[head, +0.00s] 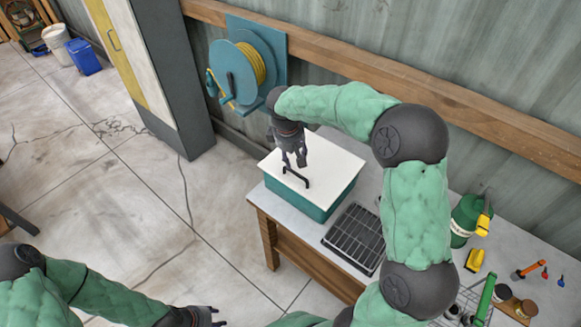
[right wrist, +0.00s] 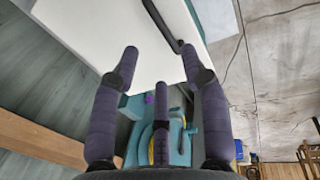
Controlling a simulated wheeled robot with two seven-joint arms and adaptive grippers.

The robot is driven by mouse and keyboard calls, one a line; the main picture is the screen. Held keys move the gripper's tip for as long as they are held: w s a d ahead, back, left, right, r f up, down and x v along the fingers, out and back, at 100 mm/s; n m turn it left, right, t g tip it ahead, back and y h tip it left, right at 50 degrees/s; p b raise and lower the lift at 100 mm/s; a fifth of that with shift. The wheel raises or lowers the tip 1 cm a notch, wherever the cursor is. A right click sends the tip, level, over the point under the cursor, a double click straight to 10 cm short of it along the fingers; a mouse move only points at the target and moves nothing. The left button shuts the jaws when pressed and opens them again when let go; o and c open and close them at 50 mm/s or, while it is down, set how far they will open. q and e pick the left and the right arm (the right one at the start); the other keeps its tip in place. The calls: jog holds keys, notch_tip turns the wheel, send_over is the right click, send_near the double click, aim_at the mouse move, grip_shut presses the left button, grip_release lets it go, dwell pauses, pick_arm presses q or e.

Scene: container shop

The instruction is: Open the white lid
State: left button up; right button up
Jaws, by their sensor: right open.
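The white lid (head: 325,168) lies flat on a teal box (head: 318,203) on the workbench. A black bar handle (head: 296,178) stands up from the lid. My right gripper (head: 293,163) points down over the lid, close to the handle. In the right wrist view its fingers (right wrist: 160,62) are spread with nothing between them. The lid (right wrist: 95,40) fills the top left there, and the handle (right wrist: 163,25) lies just beyond the fingertips, near the right one. I cannot tell whether they touch. My left gripper (head: 208,317) is low at the bottom edge, away from the bench, and partly cut off.
A black slotted tray (head: 357,238) lies right of the box on the bench (head: 311,256). A green canister (head: 465,220) and small tools stand farther right. A hose reel (head: 240,73) hangs on the wall behind. The floor left of the bench is clear.

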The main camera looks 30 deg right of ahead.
send_near(297, 170)
jog(key=s+f, duration=0.3)
jog(key=shift+s+a+f+b, duration=0.2)
jog(key=shift+a+f+b, duration=0.15)
jog(key=shift+f+b, duration=0.05)
grip_shut()
